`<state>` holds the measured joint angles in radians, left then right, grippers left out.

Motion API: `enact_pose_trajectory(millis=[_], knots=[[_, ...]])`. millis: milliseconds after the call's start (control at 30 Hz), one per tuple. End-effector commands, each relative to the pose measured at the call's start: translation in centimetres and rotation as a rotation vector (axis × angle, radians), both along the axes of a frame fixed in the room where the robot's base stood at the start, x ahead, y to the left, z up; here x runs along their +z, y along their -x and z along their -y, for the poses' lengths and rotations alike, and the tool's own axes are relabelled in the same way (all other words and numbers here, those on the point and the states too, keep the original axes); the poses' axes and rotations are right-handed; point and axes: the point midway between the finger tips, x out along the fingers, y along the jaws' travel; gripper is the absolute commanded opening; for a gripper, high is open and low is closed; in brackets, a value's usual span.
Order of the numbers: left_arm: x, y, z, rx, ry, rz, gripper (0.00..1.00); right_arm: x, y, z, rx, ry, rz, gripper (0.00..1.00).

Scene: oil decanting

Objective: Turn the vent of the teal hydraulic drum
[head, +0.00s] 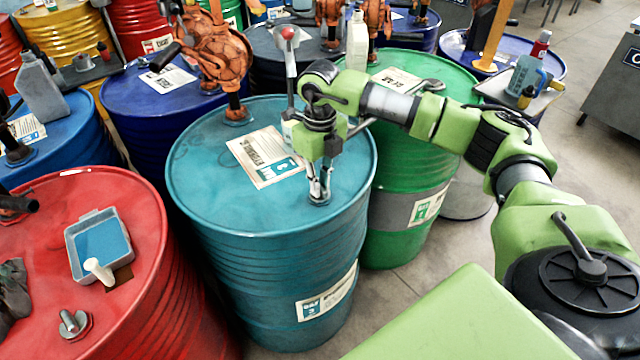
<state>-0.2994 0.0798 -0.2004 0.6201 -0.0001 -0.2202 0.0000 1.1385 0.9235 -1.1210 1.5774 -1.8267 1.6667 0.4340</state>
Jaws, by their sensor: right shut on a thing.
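The teal hydraulic drum (215,171) stands upright in the middle of the head view, with a paper label (265,157) on its lid. My right gripper (319,196) points down at the right part of the lid. Its fingers are closed around the small vent (319,201) near the rim, which they mostly hide. An orange-brown rusty pump (212,50) rises from a fitting at the back of the same lid. How far the vent is turned cannot be told. My left gripper is not in view.
A green drum (408,205) stands close at the right, under my right arm. A red drum (130,262) at the left carries a grey tray (73,223) with blue liquid. A blue drum (125,97) stands behind. Open floor lies at the right.

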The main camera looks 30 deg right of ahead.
Motion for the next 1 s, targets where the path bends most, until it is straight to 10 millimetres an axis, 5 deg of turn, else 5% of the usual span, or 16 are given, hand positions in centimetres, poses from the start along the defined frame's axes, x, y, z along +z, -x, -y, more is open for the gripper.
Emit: enact_pose_trajectory(millis=[733,800,1000], knots=[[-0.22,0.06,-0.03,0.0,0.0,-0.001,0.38,0.0,-0.04,-0.03,-0.088,-0.001,0.001,0.0],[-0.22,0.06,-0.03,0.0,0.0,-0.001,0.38,0.0,-0.04,-0.03,-0.088,-0.001,0.001,0.27],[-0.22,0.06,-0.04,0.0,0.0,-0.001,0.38,0.0,-0.02,-0.01,-0.087,0.0,0.001,0.28]])
